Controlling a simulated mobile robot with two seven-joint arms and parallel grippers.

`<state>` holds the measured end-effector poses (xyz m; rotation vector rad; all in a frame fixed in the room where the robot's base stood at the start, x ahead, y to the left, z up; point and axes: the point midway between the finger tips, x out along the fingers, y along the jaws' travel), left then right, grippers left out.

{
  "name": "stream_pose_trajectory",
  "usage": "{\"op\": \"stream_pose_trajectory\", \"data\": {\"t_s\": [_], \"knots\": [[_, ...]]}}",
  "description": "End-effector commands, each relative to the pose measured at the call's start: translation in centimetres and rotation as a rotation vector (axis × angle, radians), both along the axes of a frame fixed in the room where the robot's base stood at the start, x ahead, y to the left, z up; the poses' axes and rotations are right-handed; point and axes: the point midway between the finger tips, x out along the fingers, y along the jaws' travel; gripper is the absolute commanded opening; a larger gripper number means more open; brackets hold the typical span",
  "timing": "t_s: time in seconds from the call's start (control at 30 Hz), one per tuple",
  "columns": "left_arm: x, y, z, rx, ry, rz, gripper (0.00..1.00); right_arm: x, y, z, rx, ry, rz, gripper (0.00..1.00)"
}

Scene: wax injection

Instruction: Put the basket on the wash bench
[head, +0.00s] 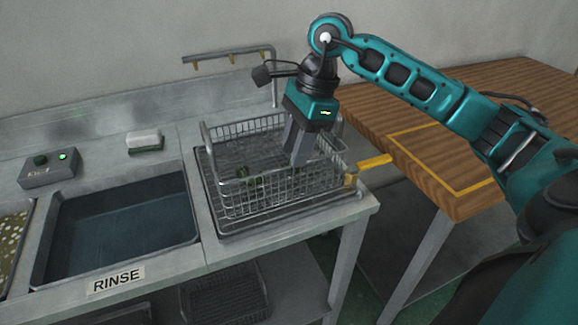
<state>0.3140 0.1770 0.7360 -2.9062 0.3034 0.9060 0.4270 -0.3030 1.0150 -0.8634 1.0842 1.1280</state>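The wire basket (240,199) stands upright on the right end of the metal wash bench (218,256), on a drain area to the right of the rinse sink. Several small dark green pieces (256,181) lie inside it. Its raised wire handle (208,138) shows at the left end. My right gripper (293,157) points down over the right part of the basket, its two fingers apart with nothing seen between them. The fingers overlap the basket's right side in the picture; I cannot tell whether they touch it. My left gripper is out of view.
The rinse sink (120,225) lies left of the basket, with a control box (48,168) and a white brush-like block (145,140) behind. A wooden table (440,150) with a yellow outline stands at the right.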

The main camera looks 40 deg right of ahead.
Motion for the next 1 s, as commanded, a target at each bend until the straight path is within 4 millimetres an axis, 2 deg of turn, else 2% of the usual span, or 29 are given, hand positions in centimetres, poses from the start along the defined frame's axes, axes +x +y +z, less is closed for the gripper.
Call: {"op": "stream_pose_trajectory", "data": {"t_s": [0.1, 0.3, 1.0], "knots": [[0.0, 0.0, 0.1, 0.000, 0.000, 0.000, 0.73, -0.1, -0.7, 2.5, 0.000, -0.004, -0.001, 0.34], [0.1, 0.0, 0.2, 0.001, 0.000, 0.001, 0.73, -0.3, -1.3, 4.7, 0.001, -0.001, 0.000, 0.34], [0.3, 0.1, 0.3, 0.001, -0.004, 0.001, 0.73, -0.4, -1.4, 5.0, 0.000, 0.001, 0.000, 0.34]]}}
